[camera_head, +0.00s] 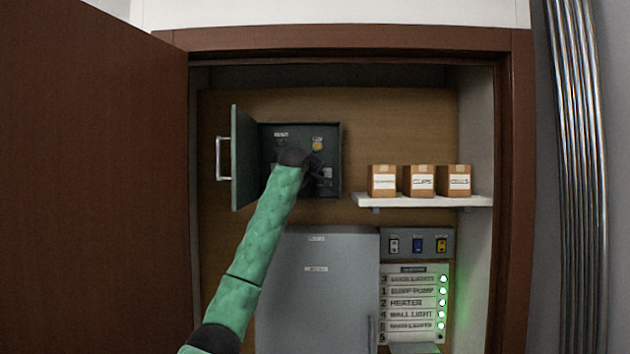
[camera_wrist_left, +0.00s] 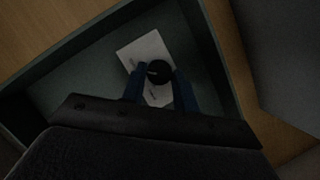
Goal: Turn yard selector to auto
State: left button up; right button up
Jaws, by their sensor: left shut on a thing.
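The yard selector is a round black knob (camera_wrist_left: 159,71) on a white label plate (camera_wrist_left: 147,50), inside a dark open control box (camera_head: 334,134). My left gripper (camera_wrist_left: 159,84) is shut on the knob, one blue finger on each side of it. In the head view my left gripper (camera_head: 318,178) reaches into the lower right of the box, and my green arm and dark wrist hide most of the knob and its label. The label's words are too small and dark to read. My right gripper is not in view.
The box door (camera_head: 244,158) stands open to the left. A yellow button (camera_head: 318,145) sits above my gripper. A shelf (camera_head: 424,201) with small cartons (camera_head: 420,181) is at right. Below are a grey cabinet (camera_head: 318,295) and a panel of labelled rows (camera_head: 412,303) with green lamps.

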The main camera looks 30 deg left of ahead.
aim_at(317, 181)
pick_arm(q)
jog(key=shift+w+d+f+m, duration=0.1)
jog(key=shift+f+m, duration=0.1)
jog(key=shift+m, duration=0.2)
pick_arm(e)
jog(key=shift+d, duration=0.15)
pick_arm(q)
jog(key=o, duration=1)
jog(key=shift+r, duration=0.1)
jog(key=shift+c, duration=0.2)
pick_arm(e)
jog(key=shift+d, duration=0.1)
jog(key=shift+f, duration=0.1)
pick_arm(q)
jog(key=shift+s+d+r+b, duration=0.1)
jog(key=shift+s+b, duration=0.55)
jog(key=shift+s, duration=0.05)
jog(key=shift+b+v, duration=0.9)
jog(key=shift+v, duration=0.3)
jog(key=b+v, duration=0.1)
jog(key=v, duration=0.3)
jog(key=shift+w+d+r+b, duration=0.1)
jog(key=shift+r+b, duration=0.05)
jog(key=shift+b, duration=0.25)
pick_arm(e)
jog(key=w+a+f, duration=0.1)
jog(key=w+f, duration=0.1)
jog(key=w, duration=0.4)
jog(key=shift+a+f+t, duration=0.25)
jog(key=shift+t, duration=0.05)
